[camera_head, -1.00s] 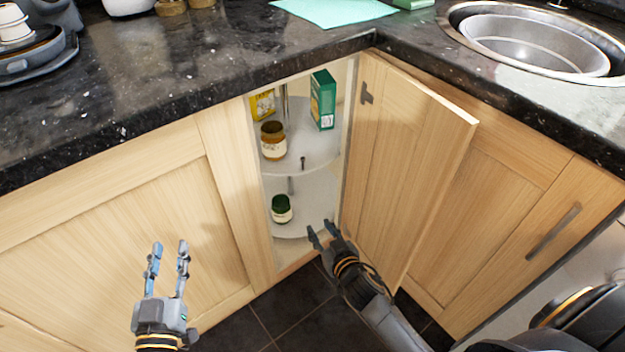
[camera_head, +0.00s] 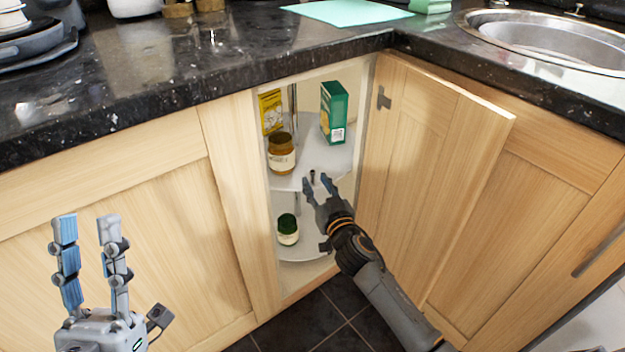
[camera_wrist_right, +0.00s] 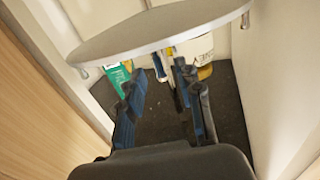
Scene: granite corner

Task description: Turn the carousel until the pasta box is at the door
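The two-tier carousel (camera_head: 318,157) stands inside the open corner cabinet. On its upper shelf are a green box (camera_head: 333,112) at the back right, a yellow box (camera_head: 271,111) at the back left and a brown jar (camera_head: 281,154) near the front left. I cannot tell from the print which box is the pasta box. My left gripper (camera_head: 86,225) is open and empty.
A green-lidded jar (camera_head: 288,230) stands on the lower shelf. The open cabinet door (camera_head: 435,165) is right of my right arm. The dark worktop edge (camera_head: 200,85) overhangs the cabinets. Dark floor (camera_head: 320,318) lies below.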

